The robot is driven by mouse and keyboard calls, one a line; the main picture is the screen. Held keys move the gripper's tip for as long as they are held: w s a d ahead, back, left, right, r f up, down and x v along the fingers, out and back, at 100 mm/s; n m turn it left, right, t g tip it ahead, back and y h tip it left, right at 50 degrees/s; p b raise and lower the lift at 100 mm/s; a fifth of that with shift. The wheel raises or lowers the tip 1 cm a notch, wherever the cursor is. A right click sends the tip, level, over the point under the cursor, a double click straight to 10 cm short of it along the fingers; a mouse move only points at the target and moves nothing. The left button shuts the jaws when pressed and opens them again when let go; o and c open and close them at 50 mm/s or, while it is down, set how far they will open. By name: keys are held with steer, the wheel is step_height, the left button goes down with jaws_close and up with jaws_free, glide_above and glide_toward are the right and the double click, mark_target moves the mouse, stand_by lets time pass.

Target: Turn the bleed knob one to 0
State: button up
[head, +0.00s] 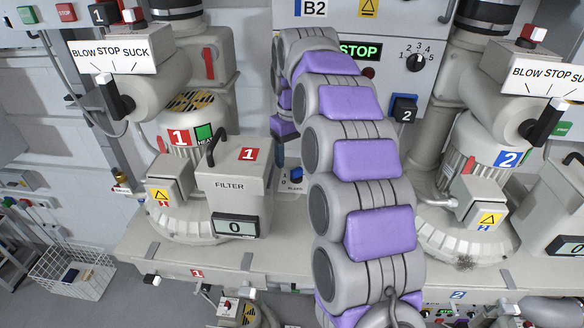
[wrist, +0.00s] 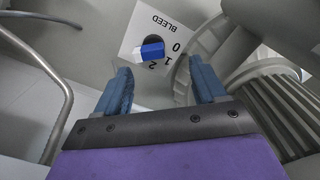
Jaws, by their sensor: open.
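The bleed knob (wrist: 152,51) is blue with a pale end and sits on a white plate (wrist: 140,30) marked BLEED, 0, 1 and 2, seen upside down in the wrist view. Which mark it points to I cannot tell for sure. In the head view a small blue bleed knob (head: 296,174) shows low between the blower 1 filter and my arm. My gripper (wrist: 161,84) is open, its two blue fingers apart and empty, with the knob beyond the gap between them, not touched.
The blower 1 filter box (head: 232,175) stands left of the knob, with a display reading 0. The panel (head: 375,75) reads STOP. In the wrist view a ribbed grey housing (wrist: 275,105) is close to the right finger and a curved metal handle (wrist: 65,95) is at left.

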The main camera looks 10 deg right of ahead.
mark_target(298, 169)
steer(key=d+f, duration=0.2)
steer(key=f, duration=0.2)
steer(key=shift+d+f, duration=0.2)
steer(key=shift+d, duration=0.2)
steer(key=shift+a+f, duration=0.2)
steer(key=shift+a, duration=1)
steer(key=shift+c, duration=0.6)
steer(key=shift+d, duration=0.8)
steer(key=c, duration=0.6)
steer(key=shift+a, duration=0.25)
steer(key=c, duration=0.3)
